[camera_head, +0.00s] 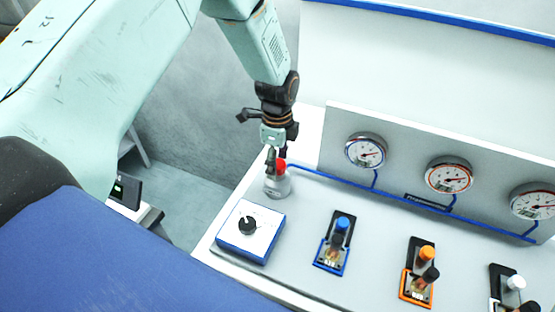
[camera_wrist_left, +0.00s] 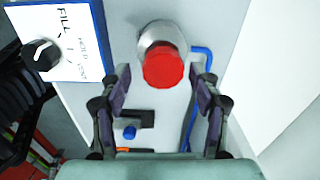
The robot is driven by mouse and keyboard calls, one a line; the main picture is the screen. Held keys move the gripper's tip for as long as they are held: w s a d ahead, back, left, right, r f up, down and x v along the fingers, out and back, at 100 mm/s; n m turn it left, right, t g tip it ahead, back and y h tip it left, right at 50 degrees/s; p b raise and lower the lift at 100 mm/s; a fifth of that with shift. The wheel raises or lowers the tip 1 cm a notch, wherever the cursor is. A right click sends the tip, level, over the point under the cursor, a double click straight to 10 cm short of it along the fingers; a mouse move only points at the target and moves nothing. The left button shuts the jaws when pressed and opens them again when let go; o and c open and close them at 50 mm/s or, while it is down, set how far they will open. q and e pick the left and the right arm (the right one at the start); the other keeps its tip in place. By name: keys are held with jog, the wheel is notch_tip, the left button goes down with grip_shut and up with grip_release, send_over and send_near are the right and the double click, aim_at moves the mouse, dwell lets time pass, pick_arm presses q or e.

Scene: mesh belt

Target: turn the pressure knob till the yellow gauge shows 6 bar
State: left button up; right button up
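A red-topped knob (camera_head: 281,165) on a round silver base stands at the panel's back left; it also shows in the left wrist view (camera_wrist_left: 163,69). My left gripper (camera_head: 277,156) points down at it. In the left wrist view its two fingers (camera_wrist_left: 161,92) are apart with nothing clamped between them, and the red top lies just beyond the fingertips. I cannot tell whether they touch it. Three round dial gauges stand on the back board: left (camera_head: 366,150), middle (camera_head: 448,175) and right (camera_head: 537,202). I see no clearly yellow one, and their readings are too small. My right gripper is out of view.
A blue-edged white box (camera_head: 262,242) with a black dial (camera_head: 249,225), lettered FILL and HOLD, stands in front of the red knob. Blue (camera_head: 342,228), orange (camera_head: 427,254) and white (camera_head: 516,283) topped valves line the panel. A blue pipe (camera_head: 330,180) runs behind.

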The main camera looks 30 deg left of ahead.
pick_arm(q)
jog(key=shift+a, duration=0.1)
jog(key=c, duration=0.3)
jog(key=shift+w+f, duration=0.2)
jog(key=shift+w, duration=0.05)
jog(key=c, duration=0.3)
jog(key=shift+r, duration=0.1)
jog(key=c, duration=0.4)
jog(key=shift+n, duration=0.3)
jog(key=shift+c, duration=0.2)
jog(key=n, duration=0.3)
jog(key=shift+w, duration=0.1)
jog(key=n, duration=0.4)
jog(key=shift+r+p, duration=0.1)
jog(key=shift+p, duration=0.3)
jog(key=n, duration=0.7)
jog(key=shift+w, duration=0.1)
